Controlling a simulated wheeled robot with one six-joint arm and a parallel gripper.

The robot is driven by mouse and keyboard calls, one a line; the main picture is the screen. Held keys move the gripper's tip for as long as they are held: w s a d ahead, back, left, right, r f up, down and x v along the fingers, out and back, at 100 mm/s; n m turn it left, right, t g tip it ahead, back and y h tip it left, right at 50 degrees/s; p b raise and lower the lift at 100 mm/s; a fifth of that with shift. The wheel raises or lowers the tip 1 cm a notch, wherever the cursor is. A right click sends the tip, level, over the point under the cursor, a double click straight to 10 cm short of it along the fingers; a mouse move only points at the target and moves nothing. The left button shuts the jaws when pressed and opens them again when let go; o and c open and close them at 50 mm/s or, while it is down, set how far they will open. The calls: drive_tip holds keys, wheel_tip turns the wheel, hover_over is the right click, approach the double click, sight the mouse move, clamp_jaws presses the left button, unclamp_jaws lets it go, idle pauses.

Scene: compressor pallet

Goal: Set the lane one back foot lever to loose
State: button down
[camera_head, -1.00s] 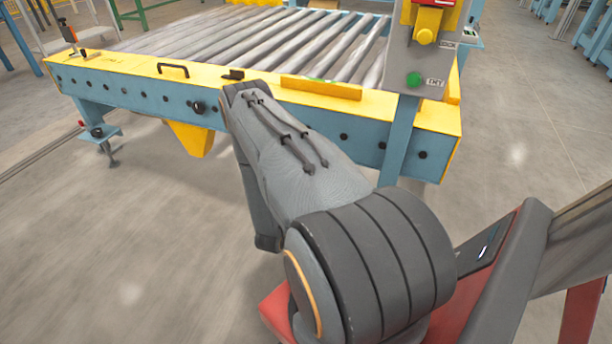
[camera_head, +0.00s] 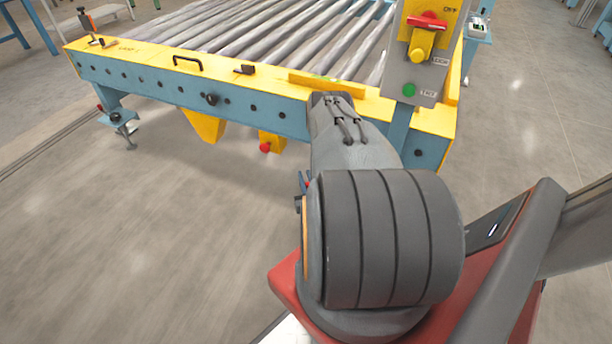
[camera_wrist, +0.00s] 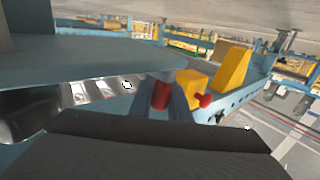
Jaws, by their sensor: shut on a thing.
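In the wrist view, my gripper (camera_wrist: 164,106) is shut on a red lever handle (camera_wrist: 161,92), which shows between its fingers beside a light-blue bracket (camera_wrist: 85,65). In the head view, my arm hides the gripper; a small blue and red part (camera_head: 306,182) shows at the arm's left edge, too small to identify surely. The blue and yellow roller conveyor (camera_head: 200,92) stands ahead, marked as a lane on its top rail. A foot with a red-tipped lever (camera_head: 118,117) shows at its left end. The held lever's set position cannot be told.
A yellow box with a red knob (camera_head: 268,144) and a yellow wedge (camera_head: 203,125) hang below the rail. They also show in the wrist view, the wedge (camera_wrist: 232,68) beyond the box. A control post (camera_head: 415,70) stands at right. Floor at left is clear.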

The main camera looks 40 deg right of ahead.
drive_tip(key=shift+d, duration=0.1)
idle(0.3)
drive_tip(key=c, duration=1.7)
unclamp_jaws()
drive_tip(key=shift+o, duration=0.2)
